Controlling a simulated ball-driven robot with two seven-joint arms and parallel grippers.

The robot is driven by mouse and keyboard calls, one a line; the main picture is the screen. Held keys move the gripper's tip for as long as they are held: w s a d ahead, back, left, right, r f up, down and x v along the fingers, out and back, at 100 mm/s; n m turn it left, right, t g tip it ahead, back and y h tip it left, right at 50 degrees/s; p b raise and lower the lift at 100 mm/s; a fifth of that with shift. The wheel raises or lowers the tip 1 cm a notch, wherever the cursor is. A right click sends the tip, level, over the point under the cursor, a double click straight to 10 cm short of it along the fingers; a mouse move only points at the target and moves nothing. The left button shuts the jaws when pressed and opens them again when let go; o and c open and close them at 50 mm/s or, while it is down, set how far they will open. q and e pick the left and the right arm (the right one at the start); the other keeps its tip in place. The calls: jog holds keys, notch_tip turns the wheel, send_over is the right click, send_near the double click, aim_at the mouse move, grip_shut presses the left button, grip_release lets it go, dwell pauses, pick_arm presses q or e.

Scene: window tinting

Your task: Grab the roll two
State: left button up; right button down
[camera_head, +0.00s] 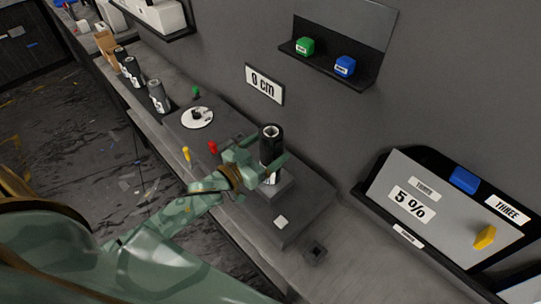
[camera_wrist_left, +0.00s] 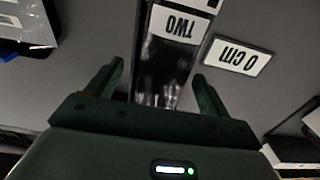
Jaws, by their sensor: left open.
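Roll two (camera_head: 270,139) is a dark cylinder standing upright on a raised block on the bench in the head view. In the left wrist view, which looks upside down, the roll (camera_wrist_left: 169,62) shows a white label reading TWO. My left gripper (camera_head: 268,158) is open, with one finger on each side of the roll's body. In the wrist view, gaps show between the roll and both fingers, and the roll lies between them. My right gripper is not in view.
Several other dark rolls (camera_head: 158,96) stand along the bench to the left. A white disc (camera_head: 197,117), a red knob (camera_head: 213,147) and a yellow knob (camera_head: 187,154) are near my arm.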

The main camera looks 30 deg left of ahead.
pick_arm(q)
jog(key=x, duration=0.3)
jog(key=shift+w+d+f, duration=0.1)
jog(key=shift+w+d, duration=0.05)
jog(key=shift+w, duration=0.2)
jog(key=shift+s, duration=0.15)
jog(key=c, duration=1.3)
